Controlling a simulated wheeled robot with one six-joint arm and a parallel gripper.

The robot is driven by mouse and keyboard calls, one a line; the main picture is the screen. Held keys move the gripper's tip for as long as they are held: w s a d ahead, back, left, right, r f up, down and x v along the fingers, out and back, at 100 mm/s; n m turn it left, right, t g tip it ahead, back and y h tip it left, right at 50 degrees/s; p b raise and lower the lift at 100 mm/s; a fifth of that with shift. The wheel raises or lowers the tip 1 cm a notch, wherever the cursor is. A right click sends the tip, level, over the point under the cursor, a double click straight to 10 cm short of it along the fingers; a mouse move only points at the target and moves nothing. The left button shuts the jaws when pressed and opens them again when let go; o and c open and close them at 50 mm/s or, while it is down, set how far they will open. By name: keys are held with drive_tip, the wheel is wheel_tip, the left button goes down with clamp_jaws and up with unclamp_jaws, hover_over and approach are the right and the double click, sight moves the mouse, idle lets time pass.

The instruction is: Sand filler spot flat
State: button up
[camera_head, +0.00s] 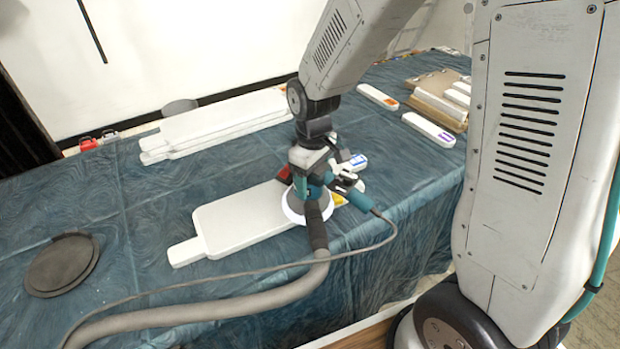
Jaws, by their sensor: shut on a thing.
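My gripper (320,166) is shut on a teal and black sander (314,190) with a pale round pad. The sander is over the right part of a white paddle-shaped panel (240,218), which lies flat on the table. The pad looks to be on or very close to the panel's surface; I cannot tell which. I cannot make out a filler spot; the sander and my gripper hide that end of the panel.
A thick grey hose (220,305) and a thin cable run from the sander across the blue cloth-covered table (130,205). A dark round disc (62,264) lies at left. White panels (215,125) are stacked behind. Labelled white pieces (428,129) and a cardboard tray lie at back right.

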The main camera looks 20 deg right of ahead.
drive_tip(key=shift+w+d, duration=0.15)
drive_tip(key=shift+d, duration=0.65)
drive_tip(key=shift+w+d, duration=0.1)
drive_tip(key=shift+d, duration=0.7)
wheel_tip(320, 180, up, 6)
idle(0.5)
drive_tip(key=shift+s, duration=0.1)
